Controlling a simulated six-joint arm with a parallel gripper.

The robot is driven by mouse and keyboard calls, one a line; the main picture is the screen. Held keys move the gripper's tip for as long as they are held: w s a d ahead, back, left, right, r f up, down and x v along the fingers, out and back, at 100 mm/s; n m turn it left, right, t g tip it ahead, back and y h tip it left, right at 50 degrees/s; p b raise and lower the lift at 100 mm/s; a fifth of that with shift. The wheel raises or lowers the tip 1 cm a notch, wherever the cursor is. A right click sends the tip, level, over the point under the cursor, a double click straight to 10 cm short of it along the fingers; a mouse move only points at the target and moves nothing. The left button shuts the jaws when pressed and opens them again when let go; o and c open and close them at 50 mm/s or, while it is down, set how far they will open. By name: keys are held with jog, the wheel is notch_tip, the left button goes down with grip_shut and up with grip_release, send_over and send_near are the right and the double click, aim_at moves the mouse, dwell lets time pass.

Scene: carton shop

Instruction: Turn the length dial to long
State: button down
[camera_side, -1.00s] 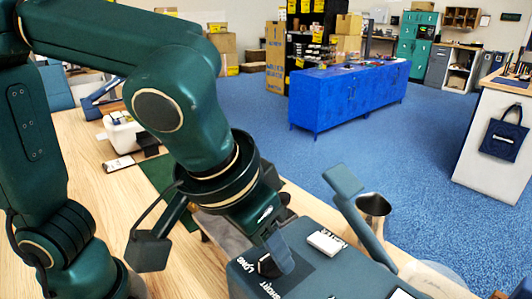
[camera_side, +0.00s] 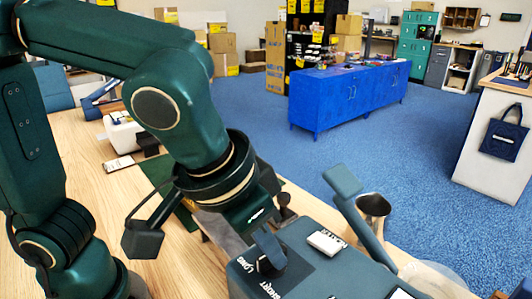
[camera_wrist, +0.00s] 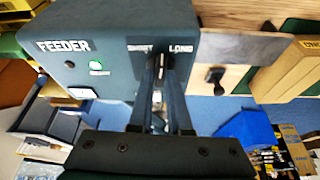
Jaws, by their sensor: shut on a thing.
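The feeder (camera_side: 325,278) is a dark grey-blue box at the bottom of the side view; its top panel also shows in the wrist view (camera_wrist: 100,25). The length dial (camera_side: 268,266) is a dark round knob beside the words LONG and SHORT. In the wrist view, SHORT is left of the dial (camera_wrist: 161,60) and LONG right. A pale line on the dial points roughly up between the words; its exact setting is hard to tell. My gripper (camera_side: 268,248) is shut on the dial from above, and its fingers (camera_wrist: 161,88) hide part of it.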

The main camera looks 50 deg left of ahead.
aim_at(252, 265)
jog(key=m, duration=0.2)
jog(key=m+h, duration=0.1)
jog(key=m, duration=0.1)
jog(key=shift+a+h, duration=0.15)
jog(key=shift+h, duration=0.15)
jog(key=shift+w+m+g+h, duration=0.1)
jog(key=shift+m+g+h, duration=0.55)
jog(key=shift+m, duration=1.25)
jog(key=c, duration=0.9)
grip_release()
jog(key=shift+o, duration=0.2)
jog(key=shift+v, duration=2.6)
